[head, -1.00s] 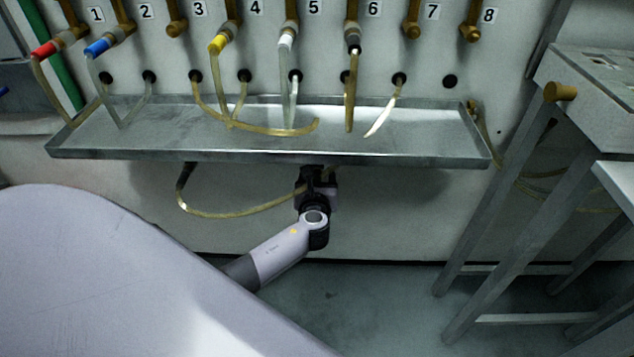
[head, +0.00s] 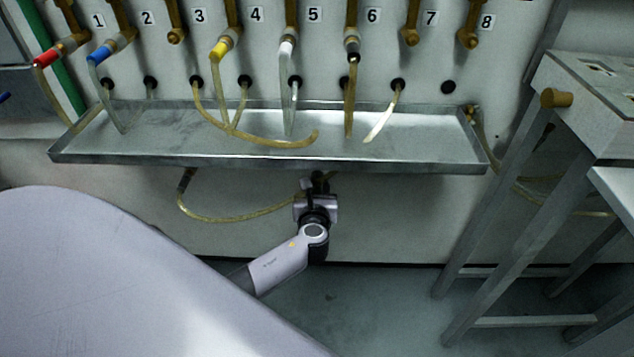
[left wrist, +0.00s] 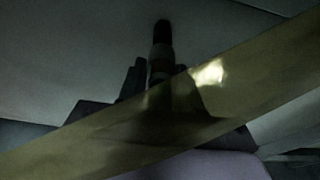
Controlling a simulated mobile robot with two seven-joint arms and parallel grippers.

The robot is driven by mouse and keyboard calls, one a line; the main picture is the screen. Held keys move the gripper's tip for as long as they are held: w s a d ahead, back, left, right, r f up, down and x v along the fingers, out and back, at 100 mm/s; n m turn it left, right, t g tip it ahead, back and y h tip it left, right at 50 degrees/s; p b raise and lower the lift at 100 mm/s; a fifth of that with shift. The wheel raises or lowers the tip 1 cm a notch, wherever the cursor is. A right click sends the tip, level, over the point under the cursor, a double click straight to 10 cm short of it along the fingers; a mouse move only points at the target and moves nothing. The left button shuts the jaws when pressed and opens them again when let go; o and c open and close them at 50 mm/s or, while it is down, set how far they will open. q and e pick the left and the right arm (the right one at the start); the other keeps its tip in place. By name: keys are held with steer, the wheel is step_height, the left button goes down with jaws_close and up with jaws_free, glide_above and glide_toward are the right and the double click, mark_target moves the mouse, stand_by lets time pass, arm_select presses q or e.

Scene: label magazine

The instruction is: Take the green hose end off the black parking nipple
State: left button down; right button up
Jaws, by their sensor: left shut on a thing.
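My left gripper (head: 317,187) is below the front of the metal tray, shut on a hose end (left wrist: 160,62). In the left wrist view the hose end is a dim banded cylinder between the dark fingers; its green colour does not show. A black tip (left wrist: 162,32) stands in line beyond it, perhaps the parking nipple; I cannot tell whether the two touch. A yellowish clear hose (head: 225,219) loops from a dark fitting (head: 187,178) under the tray to my gripper. A hose crosses close before the wrist camera (left wrist: 215,85). My right gripper is not in view.
The metal tray (head: 200,160) overhangs my gripper. Above it, numbered brass outlets (head: 411,35) carry several hoses with coloured ends, and some hoses rest in the tray. A metal-legged stand (head: 500,205) is at the right. The wall and floor below the tray are mostly clear.

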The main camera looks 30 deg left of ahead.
arm_select(q)
steer(key=shift+f+p+v, duration=0.15)
steer(key=shift+p+v, duration=0.15)
steer(key=shift+v, duration=0.4)
steer(key=shift+f+p+v, duration=0.15)
steer(key=shift+p+v, duration=0.15)
steer(key=shift+v, duration=0.4)
